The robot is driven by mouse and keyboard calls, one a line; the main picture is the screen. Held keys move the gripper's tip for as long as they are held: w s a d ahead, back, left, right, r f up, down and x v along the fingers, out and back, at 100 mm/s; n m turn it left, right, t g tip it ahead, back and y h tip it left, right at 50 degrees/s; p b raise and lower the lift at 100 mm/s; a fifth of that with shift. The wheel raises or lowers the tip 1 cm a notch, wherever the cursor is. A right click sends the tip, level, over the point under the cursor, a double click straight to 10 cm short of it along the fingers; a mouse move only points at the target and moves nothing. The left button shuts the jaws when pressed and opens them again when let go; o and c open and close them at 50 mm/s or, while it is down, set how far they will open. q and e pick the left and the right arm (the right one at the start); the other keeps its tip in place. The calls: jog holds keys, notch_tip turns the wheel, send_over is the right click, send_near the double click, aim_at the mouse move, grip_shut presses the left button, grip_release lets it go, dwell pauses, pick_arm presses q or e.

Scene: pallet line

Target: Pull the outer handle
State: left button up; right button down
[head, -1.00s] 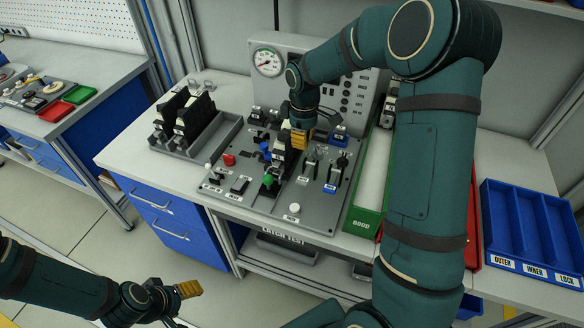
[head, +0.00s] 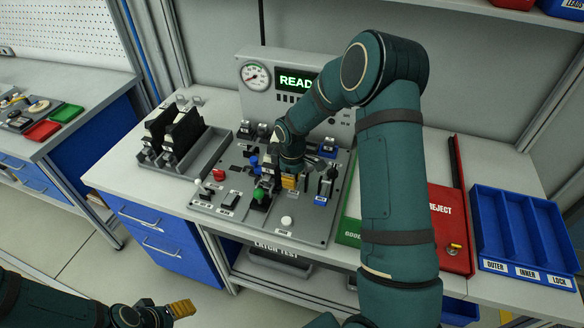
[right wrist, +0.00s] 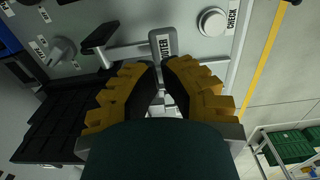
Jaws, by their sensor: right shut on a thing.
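My right gripper (head: 289,183) is low over the grey test panel (head: 225,212), its yellow fingers in front of the row of levers. In the right wrist view the gripper (right wrist: 161,68) is shut on a small grey piece, mostly hidden between the fingers, which I take for the outer handle (right wrist: 160,101). A plate marked OUTER (right wrist: 164,42) is just beyond the fingertips. My left gripper (head: 180,309) is at the bottom left, away from the bench; its jaw opening cannot be made out.
A green knob (head: 259,194) and a white button (head: 287,221) are close to the right gripper; the wrist view shows the button (right wrist: 213,22) beside a CHECK label. A black-filled rack (head: 190,160) stands left, a red REJECT tray (head: 450,215) and blue bin (head: 520,235) right.

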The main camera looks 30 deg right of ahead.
aim_at(291, 192)
pick_arm(q)
jog(key=shift+r, duration=0.1)
pick_arm(e)
jog(key=shift+f, duration=1.5)
jog(key=f+t+h+b, duration=0.1)
jog(key=b, duration=0.2)
jog(key=f+h+b, duration=0.1)
jog(key=b, duration=0.3)
jog(key=shift+s+a+f+t+b, duration=0.15)
jog(key=shift+a+t+b, duration=0.15)
jog(key=shift+t, duration=0.1)
pick_arm(q)
notch_tip(291, 192, down, 10)
jog(key=s+b, duration=0.1)
jog(key=shift+d, duration=0.25)
pick_arm(e)
jog(key=shift+d+f, duration=0.1)
jog(key=shift+f, duration=0.5)
pick_arm(q)
jog(key=shift+s+r, duration=0.1)
pick_arm(e)
jog(key=shift+s, duration=0.1)
